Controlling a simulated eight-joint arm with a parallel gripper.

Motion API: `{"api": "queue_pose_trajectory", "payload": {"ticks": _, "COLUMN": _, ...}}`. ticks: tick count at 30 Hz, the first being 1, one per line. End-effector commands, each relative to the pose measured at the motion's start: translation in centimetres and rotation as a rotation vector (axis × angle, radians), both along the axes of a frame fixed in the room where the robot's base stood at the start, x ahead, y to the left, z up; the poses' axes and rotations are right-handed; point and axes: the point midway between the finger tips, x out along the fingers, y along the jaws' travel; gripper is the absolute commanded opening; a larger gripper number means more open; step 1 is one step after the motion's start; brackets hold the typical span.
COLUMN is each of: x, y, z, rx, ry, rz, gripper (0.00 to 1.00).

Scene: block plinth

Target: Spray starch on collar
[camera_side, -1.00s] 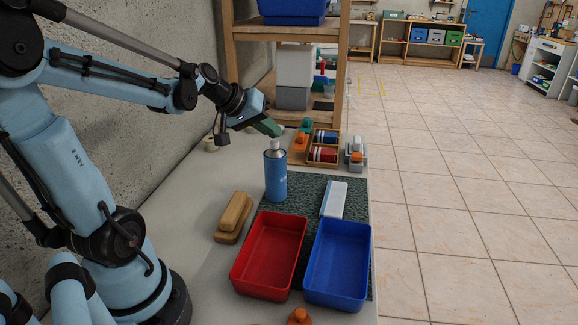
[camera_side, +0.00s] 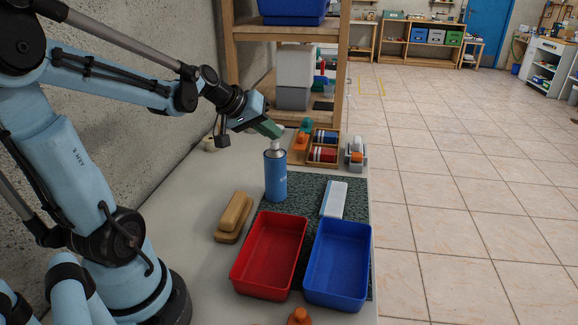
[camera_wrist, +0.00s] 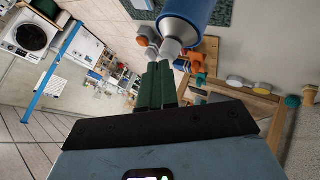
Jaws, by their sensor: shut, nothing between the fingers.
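A blue spray can (camera_side: 275,178) with a white nozzle stands upright on the table, at the left edge of the dark green mat. It also shows in the wrist view (camera_wrist: 190,14), with its pale nozzle (camera_wrist: 170,49) just beyond my fingertips. My gripper (camera_side: 272,129) has green fingers, shut and empty, pointing down and right at the top of the can. The wrist view shows the fingers (camera_wrist: 156,84) side by side. I cannot tell whether they touch the nozzle. A white flat strip (camera_side: 335,199), perhaps the collar, lies on the mat.
A red tray (camera_side: 268,257) and a blue tray (camera_side: 338,266) stand empty in front. A tan brush-like block (camera_side: 234,217) lies left of the can. A wooden spool tray (camera_side: 323,150) and a wooden shelf (camera_side: 232,60) stand behind.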

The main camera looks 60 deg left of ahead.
Motion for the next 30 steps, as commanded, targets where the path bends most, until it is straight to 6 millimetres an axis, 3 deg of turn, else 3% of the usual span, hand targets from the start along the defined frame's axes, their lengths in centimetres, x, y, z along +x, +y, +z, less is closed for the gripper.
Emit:
{"api": "queue_pose_trajectory", "payload": {"ticks": 14, "x": -0.02, "y": -0.01, "z": -0.53, "rx": 0.0, "ry": 0.001, "rz": -0.001, "gripper": 0.0}}
{"api": "queue_pose_trajectory", "payload": {"ticks": 30, "x": -0.02, "y": -0.02, "z": 0.38, "rx": 0.0, "ry": 0.0, "rz": 0.0, "gripper": 0.0}}
